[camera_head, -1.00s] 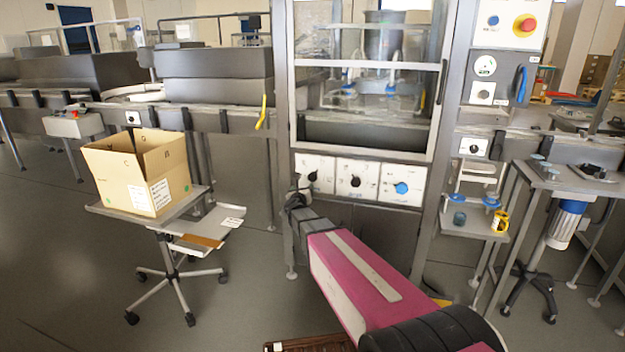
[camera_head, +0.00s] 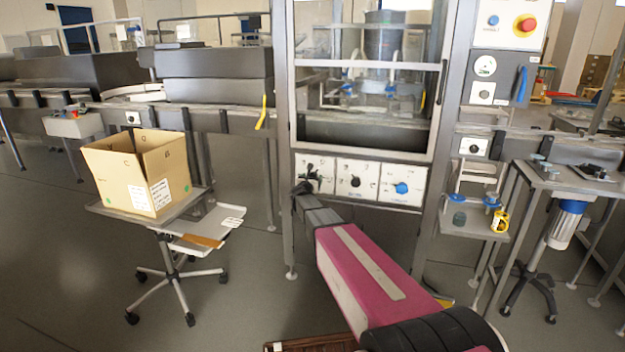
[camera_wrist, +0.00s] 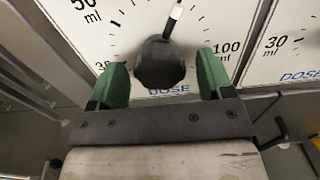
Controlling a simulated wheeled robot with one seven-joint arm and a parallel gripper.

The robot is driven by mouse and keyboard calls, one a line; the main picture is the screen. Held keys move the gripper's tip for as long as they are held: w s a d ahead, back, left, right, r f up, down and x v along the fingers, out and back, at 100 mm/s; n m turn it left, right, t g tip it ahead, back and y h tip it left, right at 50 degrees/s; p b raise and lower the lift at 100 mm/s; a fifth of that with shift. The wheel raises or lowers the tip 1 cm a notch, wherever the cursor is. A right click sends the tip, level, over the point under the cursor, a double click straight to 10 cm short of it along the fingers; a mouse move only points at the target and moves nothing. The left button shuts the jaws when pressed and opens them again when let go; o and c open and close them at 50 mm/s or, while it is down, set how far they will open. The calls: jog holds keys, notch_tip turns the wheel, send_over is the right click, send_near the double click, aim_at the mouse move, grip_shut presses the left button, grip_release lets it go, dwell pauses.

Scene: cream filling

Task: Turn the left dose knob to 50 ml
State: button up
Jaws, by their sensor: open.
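The left dose knob (camera_wrist: 160,62) is black and sits on a white dial plate (camera_wrist: 133,18) in the wrist view. My gripper (camera_wrist: 162,76) is open, with one green finger on each side of the knob and small gaps visible. In the head view my gripper (camera_head: 302,189) is at the left dial panel (camera_head: 326,170) and partly covers it.
A middle dial with a black knob (camera_head: 355,182) and a right dial with a blue knob (camera_head: 401,188) are beside it. The machine's glazed housing (camera_head: 365,100) rises above. A cardboard box (camera_head: 125,175) stands on a wheeled stand at left, clear of my arm.

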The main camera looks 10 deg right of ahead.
jog(key=shift+w+d, duration=0.3)
jog(key=shift+w, duration=0.3)
jog(key=c, duration=0.9)
